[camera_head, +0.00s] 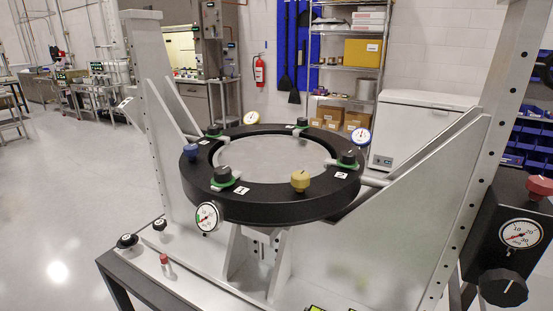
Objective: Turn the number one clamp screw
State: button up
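A black ring mount (270,207) holds a round grey mirror disc (275,157) between two metal side supports. The digits are too small to read surely, so I cannot tell which screw is number one. My gripper is not in view, and nothing touches the clamp screws.
A blue knob (192,152) and a yellow knob (300,180) stand on the ring. White dial gauges sit at its edge, one at front left (208,217). Tall uprights flank the ring. A gauge box (490,235) with a red knob (540,187) is at right. Open floor lies left.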

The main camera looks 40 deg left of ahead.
aim_at(223, 176)
jog(key=u, duration=1.3)
